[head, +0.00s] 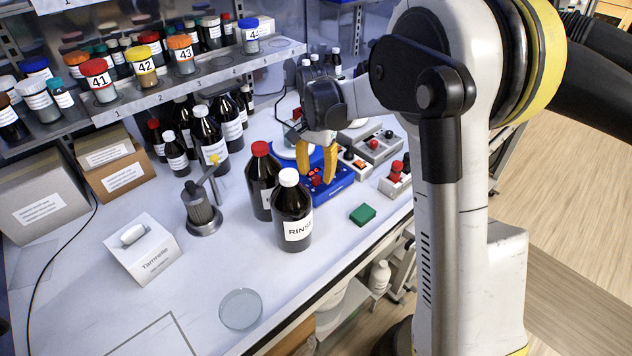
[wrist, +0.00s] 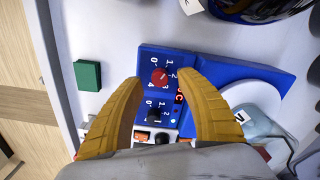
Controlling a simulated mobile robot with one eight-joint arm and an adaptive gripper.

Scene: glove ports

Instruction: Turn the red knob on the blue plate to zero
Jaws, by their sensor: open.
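The blue plate (wrist: 190,60) carries a red knob (wrist: 158,77) with a printed scale of numbers around it. A black knob (wrist: 154,116) with its own scale sits nearer my gripper in the wrist view. The way the red knob points is too small to tell. My gripper (wrist: 160,78) is open, its two yellow fingertips on either side of the red knob; I cannot tell whether they touch it. In the head view my gripper (head: 317,165) hangs over the blue plate (head: 338,186), just above the red knob (head: 316,181).
A RINSE bottle (head: 292,220) and a red-capped bottle (head: 262,180) stand left of the plate. A green block (head: 362,214) lies in front. Grey control boxes (head: 376,147) are behind right. The bench's front left is mostly clear around a glass dish (head: 240,308).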

